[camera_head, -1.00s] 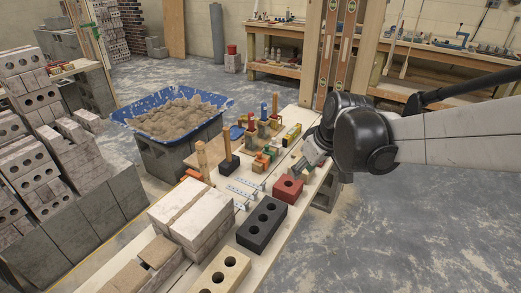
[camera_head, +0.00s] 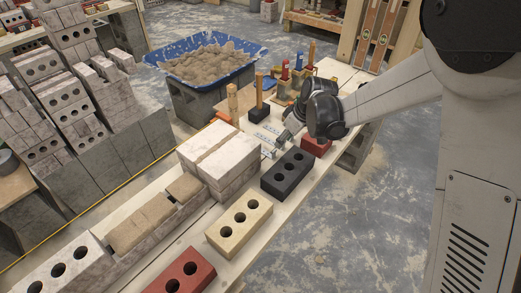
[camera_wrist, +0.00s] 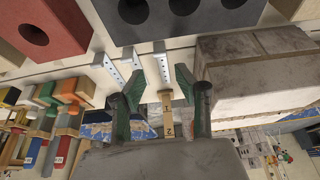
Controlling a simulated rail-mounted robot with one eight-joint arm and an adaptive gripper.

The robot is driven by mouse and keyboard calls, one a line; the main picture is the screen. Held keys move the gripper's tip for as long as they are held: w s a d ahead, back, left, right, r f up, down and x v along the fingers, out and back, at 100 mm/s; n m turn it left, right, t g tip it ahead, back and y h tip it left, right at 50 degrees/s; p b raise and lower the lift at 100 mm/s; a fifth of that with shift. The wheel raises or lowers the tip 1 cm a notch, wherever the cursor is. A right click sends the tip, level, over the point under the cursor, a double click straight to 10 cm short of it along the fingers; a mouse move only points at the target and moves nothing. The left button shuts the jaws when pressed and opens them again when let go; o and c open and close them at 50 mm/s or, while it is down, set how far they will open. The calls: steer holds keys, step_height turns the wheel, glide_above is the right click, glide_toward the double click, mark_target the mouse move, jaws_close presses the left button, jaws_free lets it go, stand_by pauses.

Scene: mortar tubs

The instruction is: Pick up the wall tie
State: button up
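Several perforated metal wall ties (camera_head: 262,139) lie on the light plank, close to my gripper (camera_head: 284,141). In the wrist view three ties show: a left one (camera_wrist: 107,68), a middle one (camera_wrist: 132,62) and a right one (camera_wrist: 162,62). My gripper (camera_wrist: 161,76) has its two green fingers spread, with nothing held. The right tie lies between the fingertips in the picture; I cannot tell the height gap. The middle tie is just beside the left fingertip.
A black three-hole brick (camera_head: 287,173) and a red brick (camera_head: 316,146) sit close to my gripper. A pale brick stack (camera_head: 215,165) stands on the other side. Wooden-handled tools (camera_head: 259,92) and a blue mortar tub (camera_head: 160,61) are behind.

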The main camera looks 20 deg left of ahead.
mark_target(275, 151)
steer(key=b+x, duration=0.2)
steer(key=x, duration=0.8)
steer(key=shift+a+f, duration=0.1)
steer(key=shift+f, duration=0.1)
steer(key=shift+c, duration=0.2)
jaws_close()
